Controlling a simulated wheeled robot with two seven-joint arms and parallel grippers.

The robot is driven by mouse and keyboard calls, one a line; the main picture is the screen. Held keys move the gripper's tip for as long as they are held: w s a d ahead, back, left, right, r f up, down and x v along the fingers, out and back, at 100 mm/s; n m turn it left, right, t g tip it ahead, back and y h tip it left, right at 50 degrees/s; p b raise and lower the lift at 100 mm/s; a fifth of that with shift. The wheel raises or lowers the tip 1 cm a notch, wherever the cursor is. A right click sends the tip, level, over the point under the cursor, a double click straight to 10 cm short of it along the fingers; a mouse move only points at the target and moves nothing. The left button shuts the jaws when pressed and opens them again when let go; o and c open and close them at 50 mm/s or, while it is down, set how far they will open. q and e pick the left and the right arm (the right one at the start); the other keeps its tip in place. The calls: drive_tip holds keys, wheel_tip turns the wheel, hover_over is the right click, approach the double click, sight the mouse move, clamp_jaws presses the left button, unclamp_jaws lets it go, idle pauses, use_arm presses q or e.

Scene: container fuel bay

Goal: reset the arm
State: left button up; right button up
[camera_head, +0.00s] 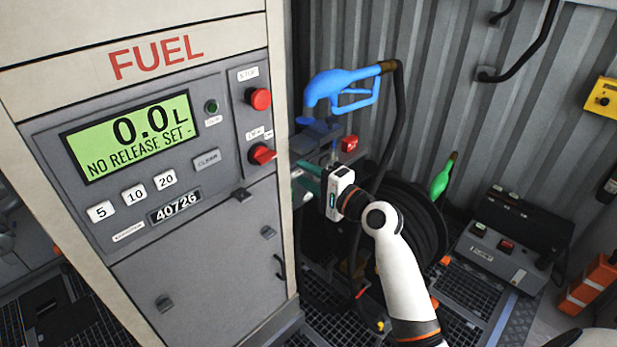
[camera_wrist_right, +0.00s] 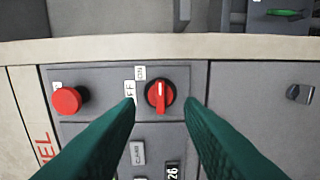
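My right gripper (camera_head: 299,179) is beside the right edge of the fuel dispenser (camera_head: 210,240), its arm coming up from the lower right. In the right wrist view its two green fingers (camera_wrist_right: 160,104) are spread apart with nothing held. A red rotary switch (camera_wrist_right: 160,95) shows on the panel between the fingertips, beside OFF and ON labels. I cannot tell how far the fingertips are from it. The switch also shows in the head view (camera_head: 262,154), left of the gripper. My left gripper is not in view.
The display (camera_head: 131,137) reads 0.0 L, NO RELEASE SET. A red stop button (camera_head: 260,98) sits above the switch. A blue nozzle (camera_head: 340,88) hangs behind my gripper, with a black hose reel (camera_head: 422,225) below. A grey case (camera_head: 497,254) stands at the right.

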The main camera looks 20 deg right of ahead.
idle(0.4)
wheel_tip(320, 180, down, 24)
drive_tip(key=s+n+g+h+b, duration=0.1)
drive_tip(key=s+n+g+h, duration=0.1)
drive_tip(key=g+h, duration=0.15)
drive_tip(key=s+a+f+n+g, duration=0.15)
drive_tip(key=s+f, duration=0.25)
drive_tip(key=f, duration=0.5)
drive_tip(key=s+f+n+g, duration=0.2)
drive_tip(key=s+f+g, duration=0.15)
drive_tip(key=f, duration=0.55)
drive_tip(key=s+f+n+g+h, duration=0.1)
drive_tip(key=s+f+n+g, duration=0.1)
drive_tip(key=s+f, duration=0.6)
drive_tip(key=s+f+n+g+b, duration=0.1)
drive_tip(key=s+f+n+g, duration=0.2)
drive_tip(key=s, duration=1.6)
drive_tip(key=s+f+n+g+h+b, duration=0.1)
drive_tip(key=s+f+n, duration=0.5)
drive_tip(key=s+f, duration=0.7)
drive_tip(key=shift+s+a+g+h, duration=0.35)
drive_tip(key=shift+s+a+g, duration=0.1)
drive_tip(key=shift+s+g, duration=0.3)
